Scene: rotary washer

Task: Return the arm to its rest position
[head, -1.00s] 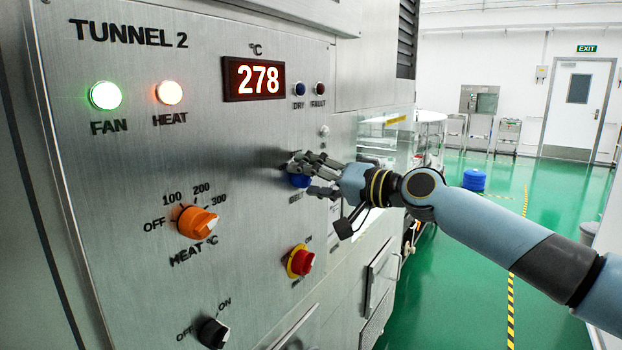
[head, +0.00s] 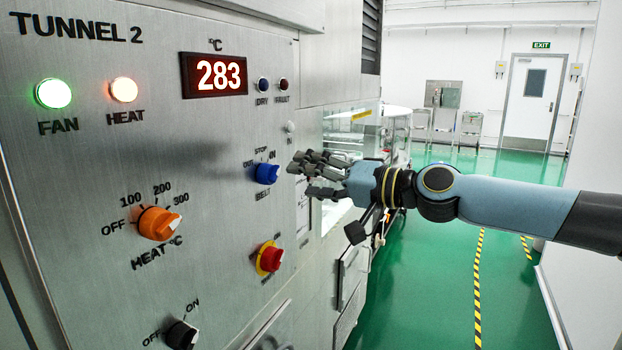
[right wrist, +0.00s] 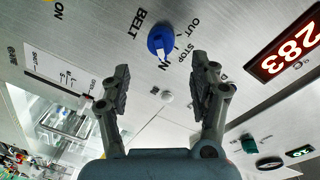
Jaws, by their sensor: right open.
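My right gripper (head: 318,174) is open and empty in front of the steel panel, just right of the blue belt knob (head: 266,173). The blue knob is clear of the fingers in the head view. In the right wrist view the two fingers (right wrist: 163,88) are spread apart, and the blue knob (right wrist: 160,40) shows beyond and between their tips. My right arm comes in from the right edge of the head view. My left gripper is not in view.
The TUNNEL 2 panel (head: 110,215) holds an orange heat knob (head: 159,223), a red knob (head: 270,258), a black knob (head: 181,335) and a display (head: 214,75) reading 283. Fan and heat lamps are lit. Open green floor (head: 430,290) lies right of the machine.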

